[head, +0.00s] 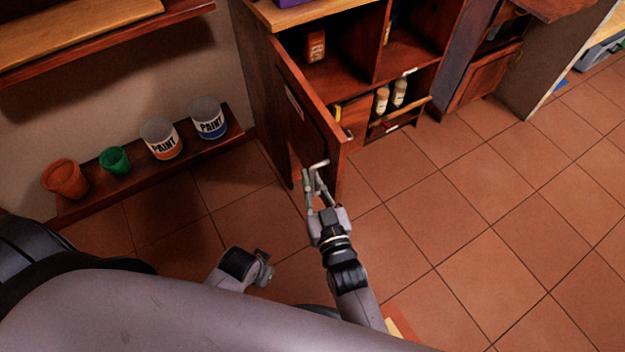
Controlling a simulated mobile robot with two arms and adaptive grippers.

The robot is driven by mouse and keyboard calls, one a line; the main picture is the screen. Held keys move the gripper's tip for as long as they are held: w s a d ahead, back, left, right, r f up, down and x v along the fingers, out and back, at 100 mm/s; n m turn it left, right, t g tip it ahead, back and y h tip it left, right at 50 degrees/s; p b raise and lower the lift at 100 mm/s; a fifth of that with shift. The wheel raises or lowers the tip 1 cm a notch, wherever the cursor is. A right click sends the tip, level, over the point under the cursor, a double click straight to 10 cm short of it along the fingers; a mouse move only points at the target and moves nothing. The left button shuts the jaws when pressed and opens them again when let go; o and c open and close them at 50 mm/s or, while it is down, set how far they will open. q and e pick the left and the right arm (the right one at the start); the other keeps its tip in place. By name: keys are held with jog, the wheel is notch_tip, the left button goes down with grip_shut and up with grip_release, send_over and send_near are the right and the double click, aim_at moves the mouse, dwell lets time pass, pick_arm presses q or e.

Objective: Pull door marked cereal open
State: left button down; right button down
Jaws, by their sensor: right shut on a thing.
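The dark reddish wood cabinet door (308,118) stands swung out from the cabinet, with the shelves behind it exposed. A pale label strip (294,104) is on its outer face, too small to read. My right gripper (314,176) is at the lower part of the door near its free edge, shut on the door. The exact grip point is partly hidden by the fingers. Part of my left gripper (263,271) shows low in the middle, above the floor and away from the door. Its fingers are not clear.
The open cabinet (345,77) holds an orange-brown container (315,46) and two pale-topped bottles (382,99). At left, a low shelf (82,205) carries an orange pot (65,178), a green pot (115,160) and two paint cans (160,138). Tiled floor (480,240) at right is clear.

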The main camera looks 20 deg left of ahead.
jog(key=c, duration=2)
grip_release()
jog(key=shift+w+r, duration=0.1)
jog(key=shift+r, duration=0.05)
jog(key=shift+c, duration=0.2)
jog(key=shift+o, duration=0.4)
jog(key=v, duration=1.2)
